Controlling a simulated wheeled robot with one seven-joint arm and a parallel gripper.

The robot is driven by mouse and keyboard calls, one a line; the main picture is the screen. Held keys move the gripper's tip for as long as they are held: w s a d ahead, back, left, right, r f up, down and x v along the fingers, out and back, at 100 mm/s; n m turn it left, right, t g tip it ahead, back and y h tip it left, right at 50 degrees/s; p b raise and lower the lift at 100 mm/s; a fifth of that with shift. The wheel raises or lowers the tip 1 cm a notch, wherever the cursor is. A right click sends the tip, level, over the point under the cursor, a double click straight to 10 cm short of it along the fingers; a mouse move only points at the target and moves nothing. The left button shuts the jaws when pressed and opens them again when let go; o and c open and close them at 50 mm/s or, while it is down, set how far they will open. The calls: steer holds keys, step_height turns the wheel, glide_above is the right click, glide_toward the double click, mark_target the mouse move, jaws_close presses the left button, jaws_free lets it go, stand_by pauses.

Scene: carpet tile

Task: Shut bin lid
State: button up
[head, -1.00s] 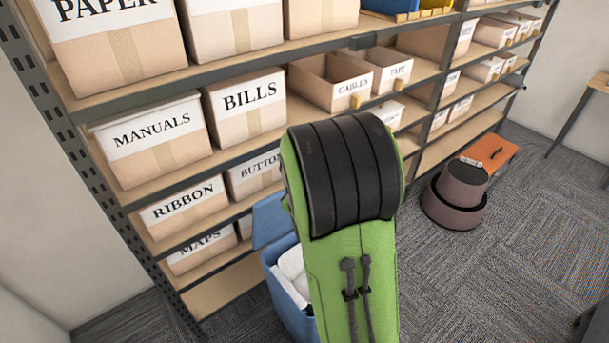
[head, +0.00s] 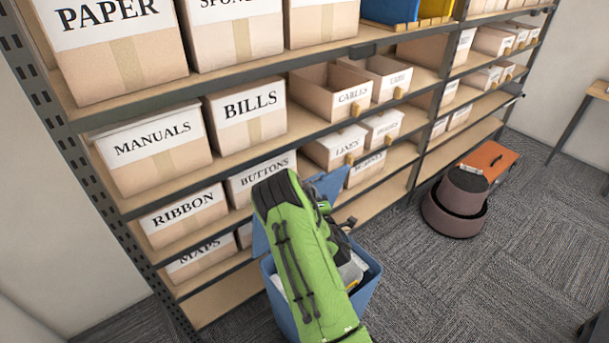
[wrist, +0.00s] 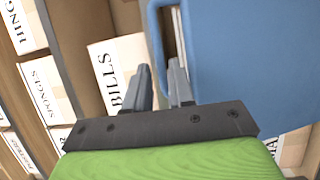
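The blue bin (head: 366,290) stands on the carpet in front of the shelf, largely hidden by my green arm. Its blue lid (head: 328,186) is raised, standing up at the shelf side, and the mouth is uncovered. In the wrist view the lid (wrist: 235,55) fills the right side, with a looped blue handle (wrist: 156,40) along its left edge. My gripper (wrist: 160,72) has its two dark fingers close together, one on each side of the handle bar, with little gap left.
A metal shelf with labelled boxes, such as the BILLS box (head: 247,108), stands right behind the bin. A round brown object (head: 455,205) and an orange case (head: 490,160) lie on the floor to the right. Carpet right of the bin is clear.

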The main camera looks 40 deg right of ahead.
steer(key=x, duration=0.7)
steer(key=shift+f, duration=0.1)
steer(key=shift+s, duration=0.1)
jaws_close()
